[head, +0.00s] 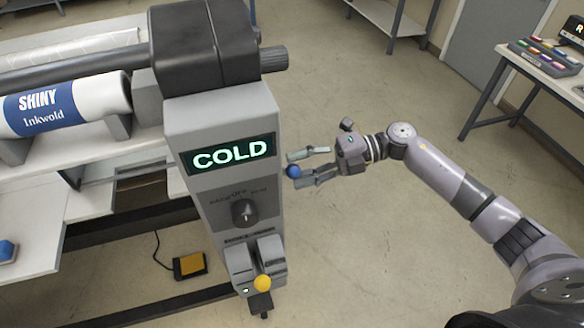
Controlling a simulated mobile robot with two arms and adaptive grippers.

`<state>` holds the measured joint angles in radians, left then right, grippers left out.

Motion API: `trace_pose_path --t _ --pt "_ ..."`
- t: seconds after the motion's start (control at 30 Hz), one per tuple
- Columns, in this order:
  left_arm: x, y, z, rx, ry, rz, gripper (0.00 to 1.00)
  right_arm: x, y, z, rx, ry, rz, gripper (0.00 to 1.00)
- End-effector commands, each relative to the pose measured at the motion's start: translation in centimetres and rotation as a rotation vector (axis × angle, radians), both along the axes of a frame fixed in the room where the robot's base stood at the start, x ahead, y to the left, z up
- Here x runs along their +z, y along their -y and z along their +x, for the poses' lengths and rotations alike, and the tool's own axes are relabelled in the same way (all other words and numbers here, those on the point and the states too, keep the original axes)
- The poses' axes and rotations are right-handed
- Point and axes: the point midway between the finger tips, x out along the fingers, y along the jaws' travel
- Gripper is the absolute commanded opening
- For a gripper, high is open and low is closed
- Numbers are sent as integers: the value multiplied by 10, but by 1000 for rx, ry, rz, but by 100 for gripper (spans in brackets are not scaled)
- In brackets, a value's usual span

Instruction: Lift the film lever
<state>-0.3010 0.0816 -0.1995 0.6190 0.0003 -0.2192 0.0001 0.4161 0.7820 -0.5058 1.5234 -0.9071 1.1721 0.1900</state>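The laminator's end post (215,150) stands left of centre, with a lit "COLD" display. A blue ball knob (292,171) shows at the post's right side; its stem is hidden, and I cannot tell whether it is the film lever. A yellow ball knob (262,283) on a short dark lever sits low on the post's front. My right gripper (297,168) comes from the right with its fingers apart, their tips around or just beside the blue knob. I cannot tell whether they touch it. My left gripper is out of view.
A roll (66,104) labelled "SHINY Inkwold" lies on the laminator at the left. A black-and-yellow foot pedal (190,265) is on the floor below. A table (548,65) with a tray of coloured items stands at the upper right. The floor between is clear.

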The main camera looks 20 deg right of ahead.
Motion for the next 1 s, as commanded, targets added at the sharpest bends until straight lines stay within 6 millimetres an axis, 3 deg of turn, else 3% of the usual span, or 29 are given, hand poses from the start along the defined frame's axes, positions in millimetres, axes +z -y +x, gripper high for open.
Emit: trace_pose_path --t 0.2,0.4,0.6,1.0 --pt "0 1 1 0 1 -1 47 9 50 -3 -7 1 -3 48" --pt "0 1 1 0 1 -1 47 15 82 -6 -5 2 -2 48" --pt "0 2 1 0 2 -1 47 18 94 -8 -2 1 1 48" --pt "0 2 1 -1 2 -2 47 18 95 -8 -1 2 1 48"
